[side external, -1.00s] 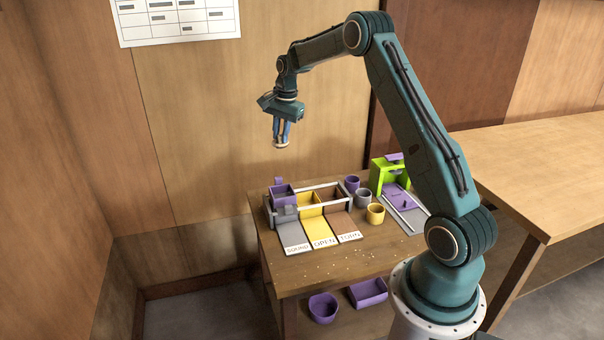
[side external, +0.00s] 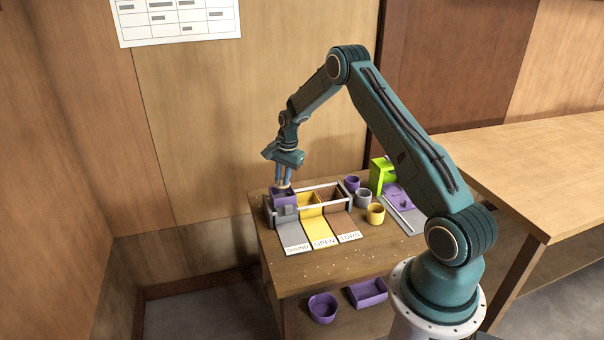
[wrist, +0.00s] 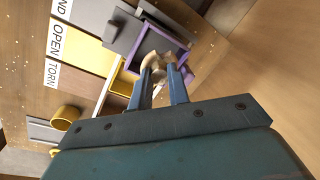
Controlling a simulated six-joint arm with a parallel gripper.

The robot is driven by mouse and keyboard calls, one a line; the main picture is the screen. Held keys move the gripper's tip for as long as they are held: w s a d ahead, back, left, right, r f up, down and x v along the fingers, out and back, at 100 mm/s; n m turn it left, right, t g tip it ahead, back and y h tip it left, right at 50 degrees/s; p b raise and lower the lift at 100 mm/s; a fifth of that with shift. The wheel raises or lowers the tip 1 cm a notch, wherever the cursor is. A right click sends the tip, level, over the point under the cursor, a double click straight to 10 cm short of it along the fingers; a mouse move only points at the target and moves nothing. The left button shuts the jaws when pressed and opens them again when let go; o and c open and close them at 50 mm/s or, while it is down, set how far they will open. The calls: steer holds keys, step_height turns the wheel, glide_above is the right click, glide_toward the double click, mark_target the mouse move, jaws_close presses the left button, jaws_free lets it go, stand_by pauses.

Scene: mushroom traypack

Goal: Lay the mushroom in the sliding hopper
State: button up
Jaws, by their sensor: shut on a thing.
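The sliding hopper is a small purple open box (side external: 284,201) on rails at the left end of the rack, over the grey lane. In the wrist view the purple hopper (wrist: 184,60) lies just past my fingertips. My gripper (side external: 283,186) points down at the hopper's opening, its blue fingers close above or just inside it. In the wrist view my gripper (wrist: 160,72) is shut on a pale tan mushroom (wrist: 155,60), which appears over the hopper's opening. Whether the mushroom touches the hopper floor cannot be told.
The rack has lanes marked SOUND, OPEN (side external: 322,226) and TORN (side external: 343,222). Purple, grey (side external: 363,199) and yellow (side external: 376,214) cups stand to its right, beside a green and purple device (side external: 381,174). Purple containers (side external: 322,307) sit on the lower shelf. The table front is clear apart from crumbs.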

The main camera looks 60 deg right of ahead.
mark_target(283, 187)
steer(key=shift+f, duration=0.2)
steer(key=shift+f, duration=2.1)
steer(key=shift+f, duration=0.15)
steer(key=o, duration=0.7)
step_height(283, 187, up, 12)
steer(key=s, duration=0.1)
steer(key=shift+s, duration=0.4)
steer(key=shift+a+r, duration=0.1)
steer(key=shift+r, duration=0.1)
